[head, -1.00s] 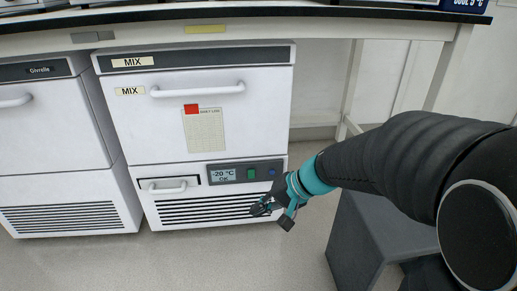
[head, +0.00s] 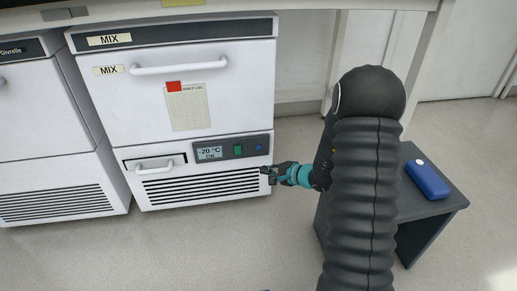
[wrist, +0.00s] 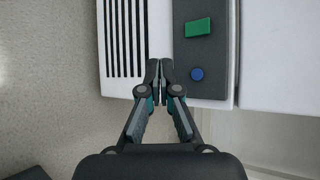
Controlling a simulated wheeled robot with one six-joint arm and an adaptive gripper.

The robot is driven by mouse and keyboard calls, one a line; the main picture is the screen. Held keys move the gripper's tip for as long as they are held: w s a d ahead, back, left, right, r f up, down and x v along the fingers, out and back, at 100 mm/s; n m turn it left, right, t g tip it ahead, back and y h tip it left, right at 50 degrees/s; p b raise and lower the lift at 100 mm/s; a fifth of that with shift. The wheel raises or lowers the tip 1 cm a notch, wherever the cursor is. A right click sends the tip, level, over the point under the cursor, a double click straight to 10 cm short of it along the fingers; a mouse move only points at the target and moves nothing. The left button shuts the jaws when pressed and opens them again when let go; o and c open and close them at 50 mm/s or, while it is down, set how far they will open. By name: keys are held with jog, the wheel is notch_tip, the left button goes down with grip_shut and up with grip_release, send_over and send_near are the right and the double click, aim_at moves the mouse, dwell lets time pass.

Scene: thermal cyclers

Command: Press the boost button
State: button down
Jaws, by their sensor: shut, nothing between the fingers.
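The white freezer unit (head: 180,95) has a dark control panel (head: 222,150) low on its front. The panel carries a "-20 °C OK" display (head: 210,153), a green rectangular button (head: 238,149) and a small round blue button (head: 258,148). No boost label is legible on either button. My gripper (head: 267,173) is shut and empty, just below and slightly right of the blue button in the head view. In the wrist view, my fingertips (wrist: 160,70) are at the panel's grille-side edge, beside the blue button (wrist: 197,74) and not over it. Contact cannot be told.
A vent grille (head: 205,186) and a small handled drawer (head: 155,164) lie beside and below the panel. A second white unit (head: 45,120) stands at left. A dark low table (head: 440,205) with a blue case (head: 427,179) stands at right. The floor in front is clear.

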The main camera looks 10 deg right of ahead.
aim_at(258, 147)
jog(key=w, duration=0.8)
jog(key=shift+w+p, duration=0.35)
jog(key=shift+w, duration=0.05)
jog(key=shift+w, duration=0.1)
dwell(1.4)
jog(key=shift+w+b, duration=0.3)
jog(key=shift+b, duration=0.1)
jog(key=shift+w, duration=0.35)
dwell(0.6)
jog(key=shift+s, duration=0.8)
jog(key=shift+s, duration=0.1)
